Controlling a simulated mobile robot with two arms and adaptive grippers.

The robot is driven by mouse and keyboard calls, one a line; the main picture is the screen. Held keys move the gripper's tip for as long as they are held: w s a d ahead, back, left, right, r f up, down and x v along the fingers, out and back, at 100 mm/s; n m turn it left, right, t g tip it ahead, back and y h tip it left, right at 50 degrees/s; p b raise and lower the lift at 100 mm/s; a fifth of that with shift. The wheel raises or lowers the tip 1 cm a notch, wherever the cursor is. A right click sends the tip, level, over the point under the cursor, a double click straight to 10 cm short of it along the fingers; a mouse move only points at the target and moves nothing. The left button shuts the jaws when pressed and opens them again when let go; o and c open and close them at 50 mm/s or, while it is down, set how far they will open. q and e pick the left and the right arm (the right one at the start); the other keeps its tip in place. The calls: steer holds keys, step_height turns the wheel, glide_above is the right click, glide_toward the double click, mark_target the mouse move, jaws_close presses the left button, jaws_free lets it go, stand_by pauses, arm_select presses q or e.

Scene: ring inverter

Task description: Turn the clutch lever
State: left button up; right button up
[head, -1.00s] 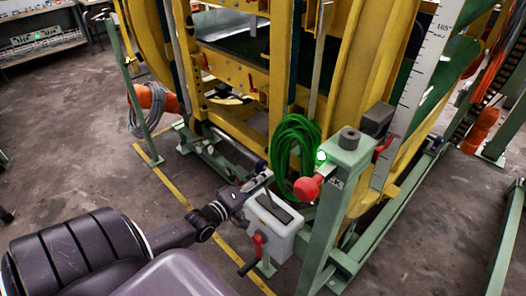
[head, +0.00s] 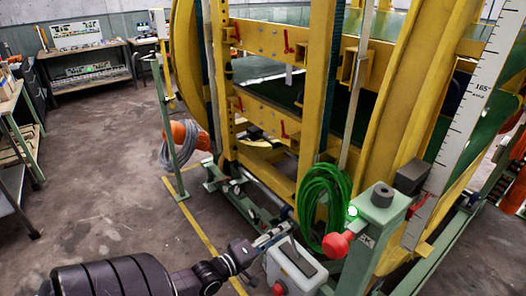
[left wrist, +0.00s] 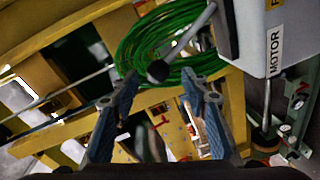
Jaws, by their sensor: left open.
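The grey box (head: 291,268) stands low in front of the yellow ring frame, with a dark panel on top and a red knob (head: 279,288) on its front. My left gripper (head: 272,236) is beside the box's upper left edge. In the left wrist view my left gripper (left wrist: 152,88) is open and empty. A metal lever with a black ball end (left wrist: 157,71) comes from the box marked MOTOR (left wrist: 256,40). The ball appears between and just beyond the fingertips; I cannot tell whether they touch. No label names the clutch. My right gripper is not in view.
A green post (head: 375,225) with a red knob (head: 336,244) and green light stands right of the box. A green cable coil (head: 324,205) hangs behind. The yellow frame (head: 265,95) blocks the far side. Open floor (head: 105,165) lies left.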

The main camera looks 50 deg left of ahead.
arm_select(q)
steer(key=s, duration=0.7)
steer(key=shift+s+r, duration=0.3)
steer(key=shift+r, duration=0.1)
steer(key=s+d+f+m+g, duration=0.1)
steer(key=s+f+m+g, duration=0.2)
steer(key=f, duration=0.7)
steer(key=s+d+f+m+g+y, duration=0.15)
steer(key=s+f, duration=0.35)
steer(key=f, duration=0.5)
steer(key=s+f+m+g, duration=0.25)
steer(key=s+f, duration=0.25)
steer(key=f, duration=0.5)
steer(key=s+d+f+m+g+h, duration=0.1)
steer(key=s+d+f+m+g, duration=0.7)
steer(key=s+d+f, duration=0.9)
steer(key=shift+s+m+g, duration=0.4)
steer(key=shift+s+m, duration=0.3)
steer(key=shift+s, duration=0.55)
steer(key=shift+d, duration=0.1)
